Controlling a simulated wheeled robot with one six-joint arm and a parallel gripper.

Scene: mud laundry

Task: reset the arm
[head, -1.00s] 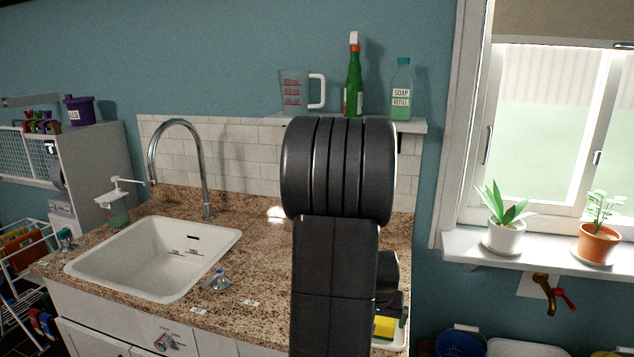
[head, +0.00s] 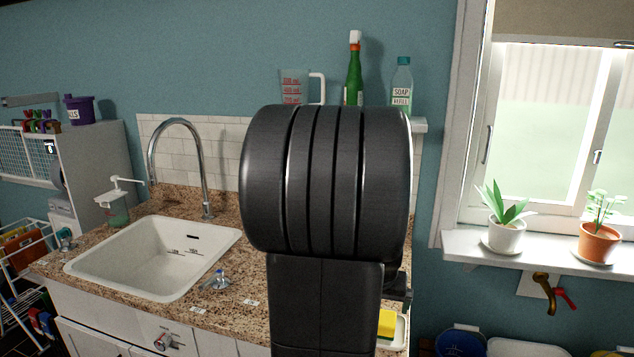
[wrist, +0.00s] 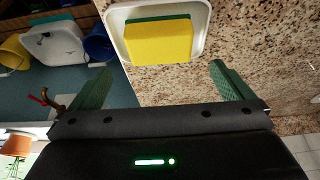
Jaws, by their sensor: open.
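My arm rises in the middle of the head view and blocks part of the counter and shelf. My gripper (wrist: 163,88) shows in the wrist view with its two green fingers wide apart and nothing between them. Past the fingers, a yellow and green sponge (wrist: 158,41) lies in a white tray (wrist: 115,20) on the speckled granite counter (wrist: 265,50). The sponge also shows in the head view (head: 387,323), at the counter's right end, partly hidden by my arm. In the head view the gripper is mostly hidden behind my arm.
A white sink (head: 150,258) with a curved tap (head: 178,125) is at left. A shelf holds a measuring jug (head: 294,88), a green bottle (head: 354,75) and a soap refill bottle (head: 401,88). Potted plants (head: 505,235) stand on the windowsill at right.

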